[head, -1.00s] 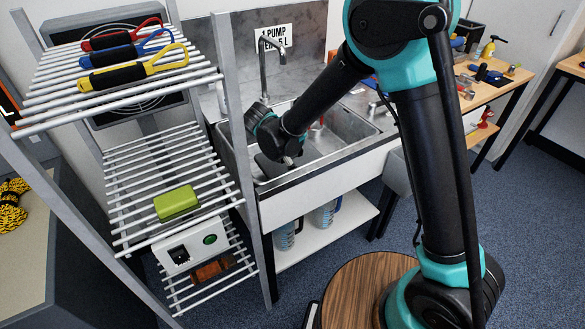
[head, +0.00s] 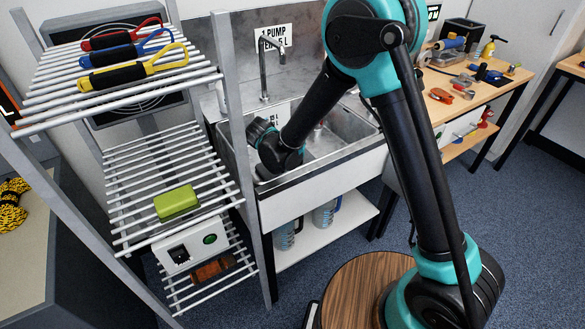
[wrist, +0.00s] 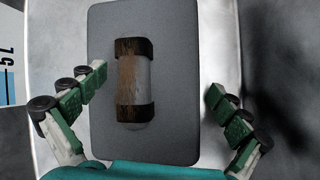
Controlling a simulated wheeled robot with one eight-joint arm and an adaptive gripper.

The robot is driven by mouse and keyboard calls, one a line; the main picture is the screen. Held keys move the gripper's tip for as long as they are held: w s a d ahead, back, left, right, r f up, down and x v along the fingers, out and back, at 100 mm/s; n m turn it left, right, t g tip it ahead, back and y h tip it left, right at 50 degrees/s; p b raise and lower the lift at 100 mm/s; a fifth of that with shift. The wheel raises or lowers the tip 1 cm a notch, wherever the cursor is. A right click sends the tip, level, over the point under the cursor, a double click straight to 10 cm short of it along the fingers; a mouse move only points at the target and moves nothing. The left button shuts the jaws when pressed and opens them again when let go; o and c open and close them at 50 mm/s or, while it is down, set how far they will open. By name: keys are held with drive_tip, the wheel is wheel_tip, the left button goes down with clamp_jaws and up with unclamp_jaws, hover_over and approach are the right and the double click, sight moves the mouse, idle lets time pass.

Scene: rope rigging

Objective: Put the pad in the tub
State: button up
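A flat grey pad (wrist: 180,145) with rounded corners fills the middle of the wrist view. A grip (wrist: 135,85) with a pale middle and brown worn ends runs along it. My gripper (wrist: 156,84) is open, its two green-padded fingers spread on either side of the grip, and I see no contact. In the head view my gripper is low over the left part of the metal sink tub (head: 345,125), and it hides the pad. I cannot tell the height of the fingers above the pad.
A wire rack stands left of the sink, with coloured-handled tools (head: 135,72), a green block (head: 176,202) and a brown object (head: 212,268). A tap (head: 263,65) rises behind the tub. A workbench (head: 440,110) with several tools stands at the right.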

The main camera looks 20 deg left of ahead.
drive_tip(key=v, duration=0.7)
drive_tip(key=shift+s+a+r, duration=0.1)
drive_tip(key=shift+r, duration=0.15)
